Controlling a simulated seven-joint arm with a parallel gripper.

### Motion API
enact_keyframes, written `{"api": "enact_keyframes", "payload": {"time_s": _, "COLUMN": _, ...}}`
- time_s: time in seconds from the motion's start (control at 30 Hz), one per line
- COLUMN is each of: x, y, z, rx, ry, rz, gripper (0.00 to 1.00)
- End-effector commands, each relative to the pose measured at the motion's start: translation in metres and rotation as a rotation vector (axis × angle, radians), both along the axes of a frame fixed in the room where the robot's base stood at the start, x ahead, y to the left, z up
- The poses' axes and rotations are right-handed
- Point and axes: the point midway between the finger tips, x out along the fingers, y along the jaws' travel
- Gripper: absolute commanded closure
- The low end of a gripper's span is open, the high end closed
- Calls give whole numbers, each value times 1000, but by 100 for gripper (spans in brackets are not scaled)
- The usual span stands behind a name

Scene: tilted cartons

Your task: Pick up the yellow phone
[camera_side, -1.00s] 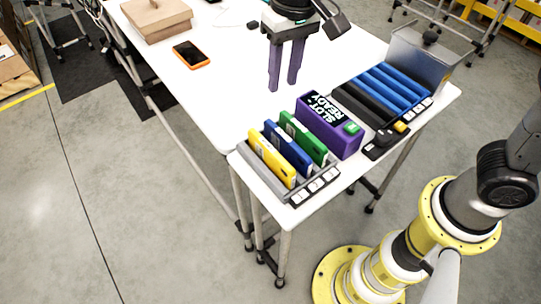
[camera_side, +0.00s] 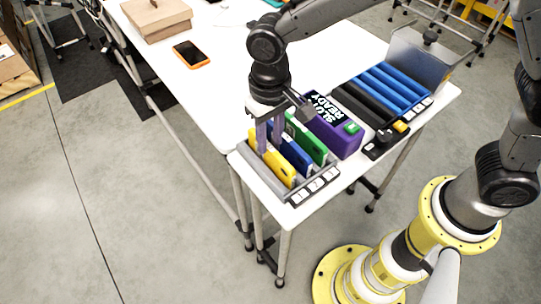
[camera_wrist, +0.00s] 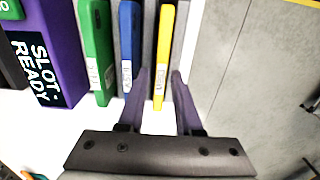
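The yellow phone (camera_side: 279,171) stands on edge in the leftmost slot of a grey rack (camera_side: 258,177). The wrist view shows its upper edge (camera_wrist: 164,45). My gripper (camera_side: 269,146) points down at the rack, at the far end of the yellow phone. In the wrist view my gripper (camera_wrist: 159,73) is open, with one finger on each side of the yellow phone's line. A gap shows between the left finger and the phone. Whether the fingertips reach down beside it is hard to tell.
A blue phone (camera_side: 296,157) and a green phone (camera_side: 312,146) stand close beside it in the rack. A purple "SLOT READY" box (camera_side: 338,134) is next to them. An orange-edged phone (camera_side: 191,54) and a cardboard box (camera_side: 156,15) lie on the white table.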

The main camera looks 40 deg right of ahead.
Motion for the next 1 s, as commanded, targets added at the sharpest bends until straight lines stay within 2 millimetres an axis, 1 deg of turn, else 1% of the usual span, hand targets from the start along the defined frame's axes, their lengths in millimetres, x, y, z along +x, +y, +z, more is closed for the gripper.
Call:
{"api": "enact_keyframes", "payload": {"time_s": 0.03, "x": -1, "y": 0, "z": -9, "rx": -3, "ry": 4, "rz": 1, "gripper": 66}}
{"api": "enact_keyframes", "payload": {"time_s": 0.1, "x": -1, "y": 1, "z": -20, "rx": -4, "ry": 5, "rz": 1, "gripper": 66}}
{"api": "enact_keyframes", "payload": {"time_s": 0.23, "x": -1, "y": 1, "z": -35, "rx": -3, "ry": 4, "rz": 0, "gripper": 66}}
{"api": "enact_keyframes", "payload": {"time_s": 0.33, "x": 0, "y": 1, "z": -41, "rx": -1, "ry": 2, "rz": 0, "gripper": 66}}
{"api": "enact_keyframes", "payload": {"time_s": 0.57, "x": 0, "y": 1, "z": -41, "rx": -1, "ry": 1, "rz": 0, "gripper": 66}}
{"api": "enact_keyframes", "payload": {"time_s": 0.7, "x": 0, "y": 1, "z": -41, "rx": -1, "ry": 1, "rz": 0, "gripper": 91}}
{"api": "enact_keyframes", "payload": {"time_s": 0.73, "x": 0, "y": 1, "z": -41, "rx": -1, "ry": 1, "rz": 0, "gripper": 97}}
{"api": "enact_keyframes", "payload": {"time_s": 0.77, "x": 0, "y": 1, "z": -41, "rx": -1, "ry": 1, "rz": 0, "gripper": 100}}
{"api": "enact_keyframes", "payload": {"time_s": 1.0, "x": 0, "y": 2, "z": -40, "rx": 1, "ry": -1, "rz": 0, "gripper": 100}}
